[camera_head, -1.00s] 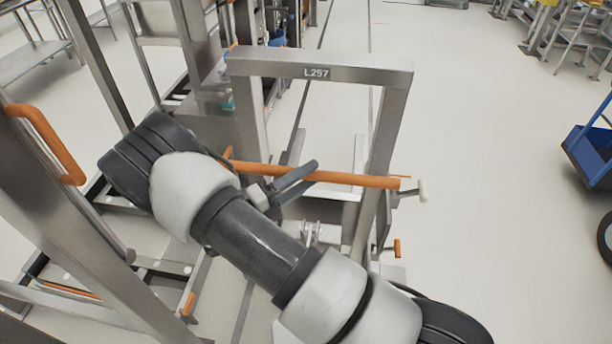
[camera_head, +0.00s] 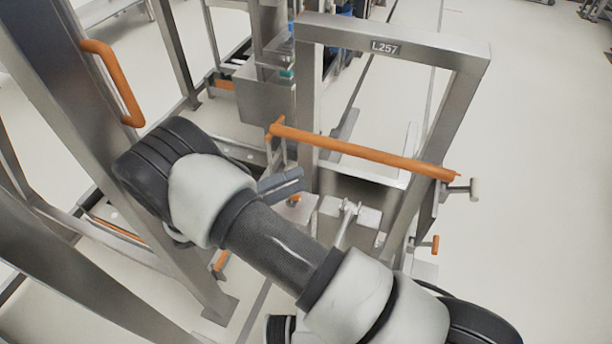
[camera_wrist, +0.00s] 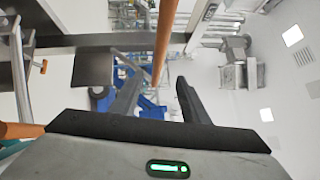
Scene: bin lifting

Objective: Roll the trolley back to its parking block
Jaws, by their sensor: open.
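The trolley is a steel frame labelled L257 (camera_head: 385,47) with an orange push bar (camera_head: 370,153) across it. My gripper (camera_head: 285,185) is open and empty, just below and left of the bar in the head view, with a visible gap. In the wrist view, the bar (camera_wrist: 165,40) shows beyond and between the two open fingers of my gripper (camera_wrist: 158,100). My forearm hides part of the trolley's lower side. I cannot make out the parking block for certain.
A large steel post with an orange handle (camera_head: 115,82) stands close on the left. A grey steel box (camera_head: 265,95) stands behind the bar. A small white-tipped lever (camera_head: 474,188) sticks out at the bar's right end. The floor at the right (camera_head: 550,150) is clear.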

